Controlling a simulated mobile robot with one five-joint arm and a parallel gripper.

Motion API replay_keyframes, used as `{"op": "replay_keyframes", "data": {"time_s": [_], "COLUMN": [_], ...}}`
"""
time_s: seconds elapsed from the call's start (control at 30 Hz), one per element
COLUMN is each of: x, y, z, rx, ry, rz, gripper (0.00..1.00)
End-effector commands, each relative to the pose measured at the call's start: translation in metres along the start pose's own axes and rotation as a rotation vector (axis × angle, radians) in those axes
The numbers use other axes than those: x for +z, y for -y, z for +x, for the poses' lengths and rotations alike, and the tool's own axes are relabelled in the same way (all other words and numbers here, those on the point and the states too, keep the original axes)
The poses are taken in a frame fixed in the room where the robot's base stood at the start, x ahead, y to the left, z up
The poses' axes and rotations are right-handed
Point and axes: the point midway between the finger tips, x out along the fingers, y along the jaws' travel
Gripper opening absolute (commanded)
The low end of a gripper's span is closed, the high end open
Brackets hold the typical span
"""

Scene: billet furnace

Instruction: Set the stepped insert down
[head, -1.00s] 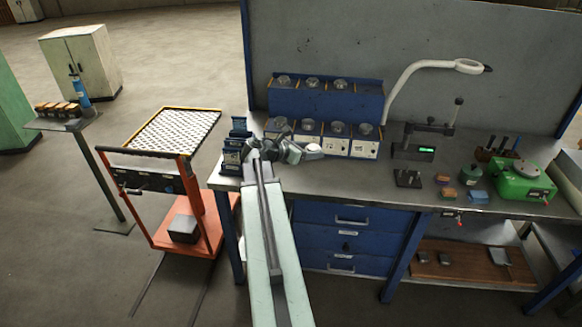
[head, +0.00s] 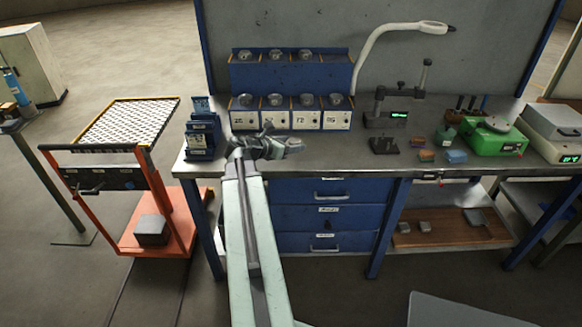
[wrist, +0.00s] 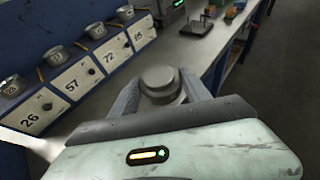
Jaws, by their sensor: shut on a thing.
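The stepped insert (wrist: 160,82) is a grey metal piece with a narrower round top on a wider round base. My gripper (wrist: 163,92) is shut on it, one finger on each side, in the wrist view. In the head view my gripper (head: 272,147) is over the front left part of the workbench (head: 345,160), and the insert (head: 294,145) shows small at its tip. I cannot tell whether the insert's underside, hidden in the wrist view, touches the bench.
Numbered white-fronted compartments (head: 308,119) holding round metal pieces stand behind my gripper. A blue rack (head: 201,138) stands to its left. A gauge stand (head: 385,145), small blocks (head: 456,157) and a green device (head: 490,138) stand to the right. Bare bench lies between.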

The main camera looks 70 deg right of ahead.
Motion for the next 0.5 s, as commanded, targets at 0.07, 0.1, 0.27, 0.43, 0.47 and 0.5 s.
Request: {"op": "replay_keyframes", "data": {"time_s": [0.07, 0.1, 0.27, 0.43, 0.47, 0.5], "x": [-0.034, -0.04, -0.05, -0.048, -0.047, -0.047], "y": [0.019, 0.025, 0.041, 0.042, 0.04, 0.035], "z": [0.027, 0.035, 0.052, 0.054, 0.054, 0.057], "rx": [-0.007, -0.008, -0.012, -0.011, -0.011, -0.011], "ry": [0.003, 0.003, 0.004, 0.004, 0.004, 0.004], "rz": [0.002, 0.003, 0.004, 0.004, 0.004, 0.004], "gripper": [0.0, 0.0, 0.0, 0.0, 0.0, 0.0]}}
